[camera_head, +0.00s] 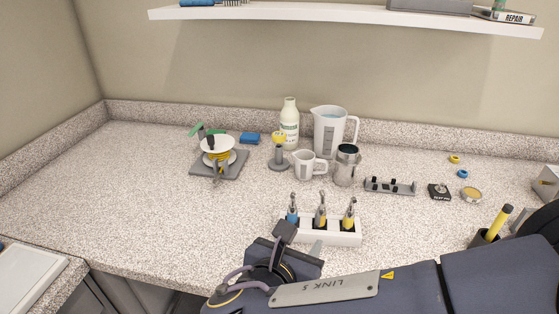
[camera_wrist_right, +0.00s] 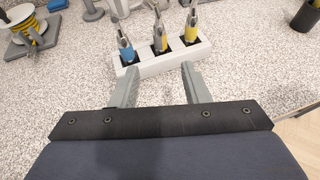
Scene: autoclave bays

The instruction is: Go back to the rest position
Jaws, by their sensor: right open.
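My right gripper (camera_head: 300,240) is open and empty above the front of the counter, just in front of a white holder (camera_head: 345,238). In the right wrist view its two grey fingers (camera_wrist_right: 159,78) are spread apart, with the holder (camera_wrist_right: 150,70) just beyond the tips. Three handpieces with metal tips stand upright in the holder: a blue one (camera_wrist_right: 127,53) and two yellow ones (camera_wrist_right: 160,42), (camera_wrist_right: 191,30). I cannot tell whether the fingers touch the holder. My left gripper is not in view.
Behind the holder stand a white jug (camera_head: 304,165), a metal cup (camera_head: 346,166), a large pitcher (camera_head: 330,132) and a bottle (camera_head: 289,125).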

